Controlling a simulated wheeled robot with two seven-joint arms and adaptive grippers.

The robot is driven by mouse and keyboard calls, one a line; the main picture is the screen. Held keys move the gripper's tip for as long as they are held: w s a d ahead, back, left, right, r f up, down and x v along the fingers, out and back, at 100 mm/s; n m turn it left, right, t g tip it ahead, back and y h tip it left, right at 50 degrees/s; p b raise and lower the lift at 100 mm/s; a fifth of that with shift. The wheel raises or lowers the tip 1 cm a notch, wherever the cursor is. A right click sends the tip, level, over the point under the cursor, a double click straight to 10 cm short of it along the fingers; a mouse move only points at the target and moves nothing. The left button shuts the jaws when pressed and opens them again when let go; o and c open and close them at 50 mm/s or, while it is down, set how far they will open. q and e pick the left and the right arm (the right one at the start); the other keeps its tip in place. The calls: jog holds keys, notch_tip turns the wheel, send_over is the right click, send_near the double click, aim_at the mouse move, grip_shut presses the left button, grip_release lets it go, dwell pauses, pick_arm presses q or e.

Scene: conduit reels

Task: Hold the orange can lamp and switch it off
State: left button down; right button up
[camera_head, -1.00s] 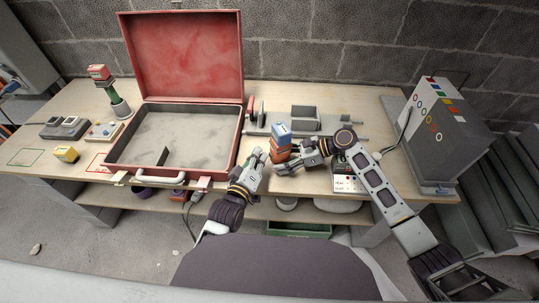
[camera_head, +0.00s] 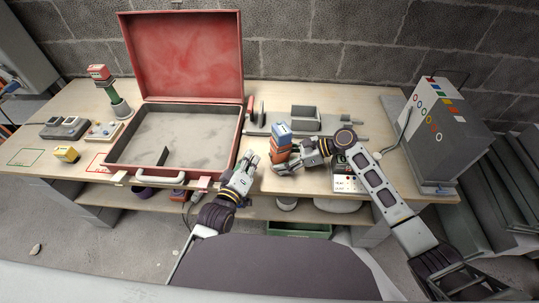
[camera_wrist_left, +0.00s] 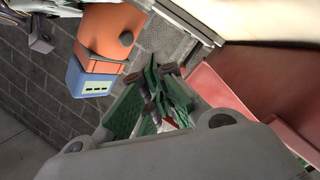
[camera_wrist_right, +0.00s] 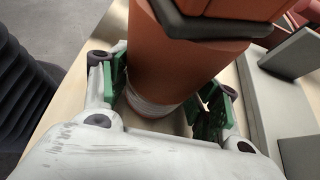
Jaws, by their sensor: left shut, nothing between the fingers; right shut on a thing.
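The orange can lamp (camera_head: 281,150), with a blue block-like top (camera_head: 281,131), stands upright over the front of the bench. My right gripper (camera_head: 280,168) is shut on its lower body. The right wrist view shows the orange can (camera_wrist_right: 175,65) between the green finger pads. My left gripper (camera_head: 249,160) is shut and empty, to the left of the lamp and apart from it. I cannot tell whether the lamp is lit.
An open red case (camera_head: 110,160) lies left of the grippers. A large grey cabinet (camera_head: 440,135) stands at the right end.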

pick_arm(q)
jog(key=shift+s+a, duration=0.5)
jog(key=shift+a, duration=0.35)
jog(key=shift+s+a, duration=0.45)
jog(key=shift+a, duration=0.4)
pick_arm(e)
jog(key=o, duration=1.2)
jog(key=shift+v, duration=5.95)
jog(key=shift+f, duration=0.1)
